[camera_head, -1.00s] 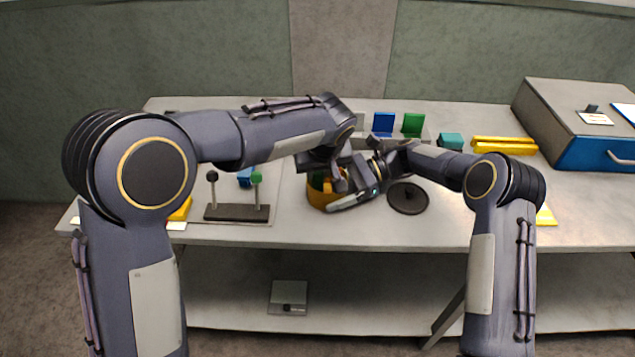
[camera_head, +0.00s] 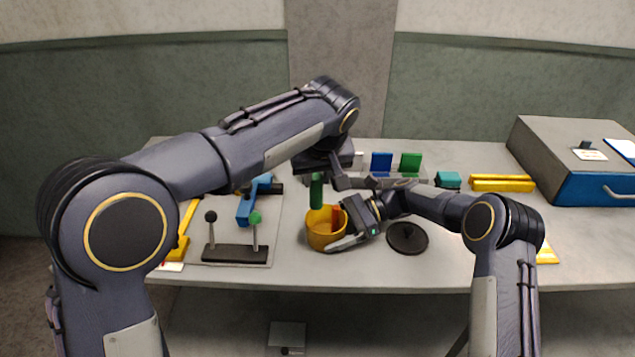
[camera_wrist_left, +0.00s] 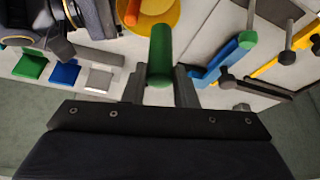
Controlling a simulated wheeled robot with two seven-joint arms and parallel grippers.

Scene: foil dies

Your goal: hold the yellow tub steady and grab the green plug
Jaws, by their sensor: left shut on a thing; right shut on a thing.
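The yellow tub (camera_head: 322,238) stands on the table in the middle of the head view, with an orange piece (camera_head: 337,217) showing inside. My right gripper (camera_head: 340,240) is shut on the tub's right side wall. The green plug (camera_head: 316,190) hangs upright above the tub. My left gripper (camera_head: 320,172) is over the tub and shut on the plug's upper part. In the left wrist view the plug (camera_wrist_left: 160,55) sits between the two fingers (camera_wrist_left: 160,88), with the tub (camera_wrist_left: 165,12) beyond it. The tub's floor is hidden.
A dark round lid (camera_head: 407,238) lies right of the tub. Left are a dark stand with two knobbed levers (camera_head: 235,253) and a blue clamp-like piece (camera_head: 250,203). Behind are blue (camera_head: 381,163) and green (camera_head: 410,164) blocks, yellow bars (camera_head: 502,183) and a grey-blue box (camera_head: 575,160).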

